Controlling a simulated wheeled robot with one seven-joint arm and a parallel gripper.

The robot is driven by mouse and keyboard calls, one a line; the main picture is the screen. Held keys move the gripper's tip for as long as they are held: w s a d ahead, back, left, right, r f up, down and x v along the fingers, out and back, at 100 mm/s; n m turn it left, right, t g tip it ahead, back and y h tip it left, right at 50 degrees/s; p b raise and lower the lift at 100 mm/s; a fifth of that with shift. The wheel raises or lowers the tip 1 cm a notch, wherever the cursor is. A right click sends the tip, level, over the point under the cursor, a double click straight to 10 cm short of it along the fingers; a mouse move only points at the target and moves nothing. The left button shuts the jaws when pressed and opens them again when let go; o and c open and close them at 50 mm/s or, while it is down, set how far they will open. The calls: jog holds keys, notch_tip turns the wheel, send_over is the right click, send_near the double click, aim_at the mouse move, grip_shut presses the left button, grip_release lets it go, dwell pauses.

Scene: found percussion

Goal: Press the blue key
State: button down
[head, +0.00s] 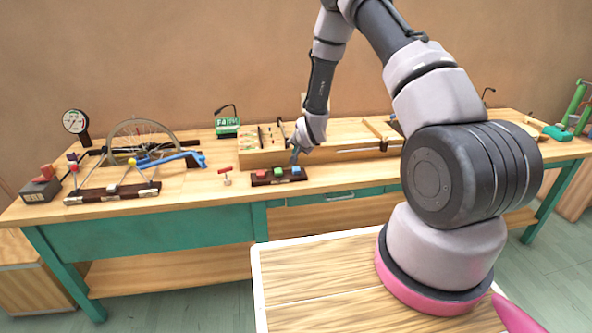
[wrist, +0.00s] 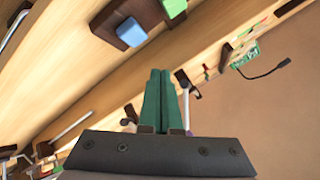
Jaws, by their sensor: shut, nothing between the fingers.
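The blue key (head: 296,170) is the rightmost of three coloured keys on a dark wooden block (head: 268,181) near the bench's front edge. A green key (head: 279,171) is in the middle and a red key (head: 261,173) at the left. My gripper (head: 293,160) points down just above and behind the blue key and looks apart from it. In the wrist view, the shut green fingers (wrist: 160,74) are empty. The blue key (wrist: 130,33) shows upper left of their tips, with the green key (wrist: 174,7) at the top edge.
A long wooden tray (head: 262,159) with thin tools lies behind the block. A small red-topped stand (head: 225,176) is left of the block. A bicycle wheel (head: 140,135), a dial gauge (head: 75,122) and a green box (head: 227,128) stand farther left and back.

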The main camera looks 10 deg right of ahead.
aim_at(296, 170)
jog(key=shift+f, duration=2.1)
dwell(0.4)
jog(key=shift+f, duration=0.4)
jog(key=shift+f, duration=0.55)
dwell(0.6)
jog(key=shift+r, duration=0.95)
jog(key=shift+r, duration=2.55)
